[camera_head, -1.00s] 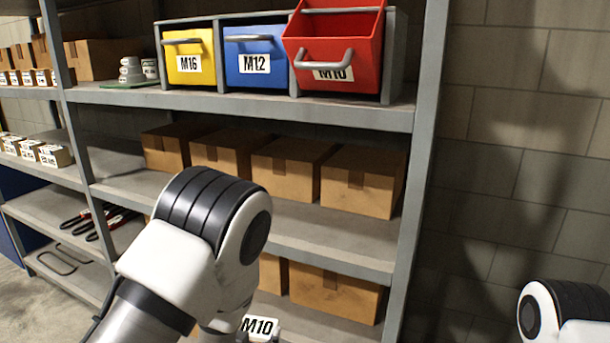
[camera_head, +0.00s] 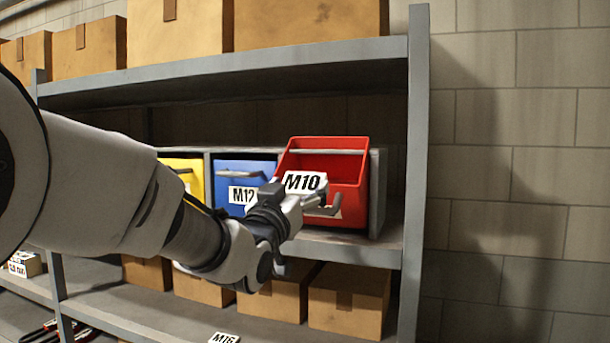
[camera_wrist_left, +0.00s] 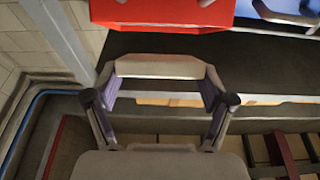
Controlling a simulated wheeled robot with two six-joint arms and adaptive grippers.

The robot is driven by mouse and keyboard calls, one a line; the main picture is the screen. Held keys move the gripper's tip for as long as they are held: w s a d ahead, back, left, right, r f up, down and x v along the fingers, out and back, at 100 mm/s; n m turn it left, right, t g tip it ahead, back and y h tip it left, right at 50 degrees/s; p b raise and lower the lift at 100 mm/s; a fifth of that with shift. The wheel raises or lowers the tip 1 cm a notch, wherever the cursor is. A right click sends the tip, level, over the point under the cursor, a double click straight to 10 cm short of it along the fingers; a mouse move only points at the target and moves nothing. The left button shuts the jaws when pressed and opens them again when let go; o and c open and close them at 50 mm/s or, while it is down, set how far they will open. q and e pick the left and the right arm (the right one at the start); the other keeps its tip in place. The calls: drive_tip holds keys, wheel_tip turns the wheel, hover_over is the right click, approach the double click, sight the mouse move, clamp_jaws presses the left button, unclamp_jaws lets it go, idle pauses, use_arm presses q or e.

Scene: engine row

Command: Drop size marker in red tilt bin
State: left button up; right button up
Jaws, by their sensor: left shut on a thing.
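My left gripper (camera_head: 296,205) is shut on the size marker (camera_head: 305,182), a white plate reading M10, and holds it up in front of the red tilt bin (camera_head: 352,160). The bin is tilted forward with its top open, at the right of the bin row. In the head view the marker overlaps the bin's lower left front, and the bin's own label is mostly hidden. In the left wrist view the marker (camera_wrist_left: 160,67) spans the fingers, seen nearly edge-on, with the red bin (camera_wrist_left: 150,14) beyond it. My right gripper is out of view.
A blue bin (camera_head: 232,170) labelled M12 and a yellow bin (camera_head: 188,172) stand left of the red one. A shelf board (camera_head: 220,70) with cartons runs above the bins. A grey upright (camera_head: 417,170) stands to the right. An M16 label (camera_head: 224,338) shows at the bottom edge.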

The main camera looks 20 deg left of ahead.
use_arm(q)
drive_tip(key=shift+w+r, duration=0.1)
drive_tip(key=shift+r, duration=0.55)
drive_tip(key=shift+w+a+r+b, duration=0.1)
drive_tip(key=shift+w+r+b, duration=0.35)
drive_tip(key=shift+w, duration=0.3)
drive_tip(key=p+x, duration=0.2)
drive_tip(key=x, duration=0.1)
drive_tip(key=r+p+x, duration=0.1)
drive_tip(key=p+x, duration=0.2)
drive_tip(key=shift+s+f, duration=0.1)
drive_tip(key=shift+s, duration=0.1)
drive_tip(key=shift+p+x, duration=0.75)
drive_tip(key=shift+x, duration=0.6)
drive_tip(key=shift+s, duration=0.1)
drive_tip(key=o, duration=1)
drive_tip(key=shift+s, duration=0.1)
